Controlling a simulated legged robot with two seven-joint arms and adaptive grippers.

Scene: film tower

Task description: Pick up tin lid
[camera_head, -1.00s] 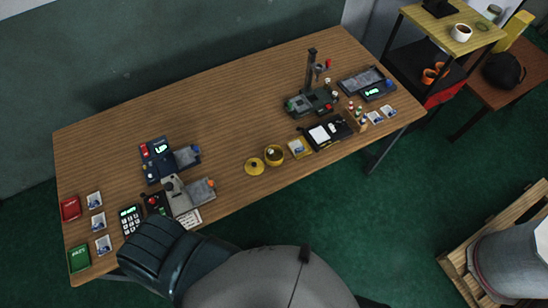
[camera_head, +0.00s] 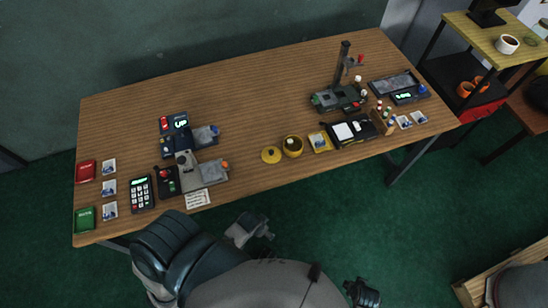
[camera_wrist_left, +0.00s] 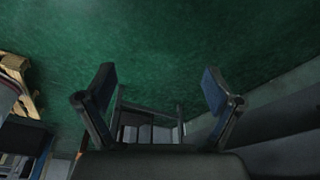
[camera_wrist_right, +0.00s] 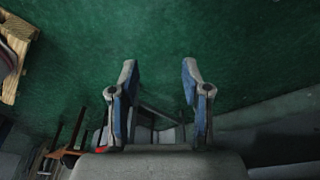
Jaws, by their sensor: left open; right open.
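The tin lid (camera_head: 271,155) is a yellow disc with a small knob. It lies flat on the wooden table near its front edge in the head view. The yellow tin (camera_head: 293,146), open at the top, stands just right of it. My left gripper (camera_head: 268,228) is open and empty, in front of the table and apart from the lid; its spread fingers show in the left wrist view (camera_wrist_left: 158,80). My right gripper (camera_head: 368,296) is open and empty at the bottom of the head view; its fingers show in the right wrist view (camera_wrist_right: 160,75). Neither wrist view shows the lid.
A yellow-edged card (camera_head: 320,141) and a black tray (camera_head: 352,131) lie right of the tin. A grey device (camera_head: 208,172) and a calculator-like keypad (camera_head: 141,193) stand to the left. A stand with a post (camera_head: 342,90) is further back. The table's middle is clear.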

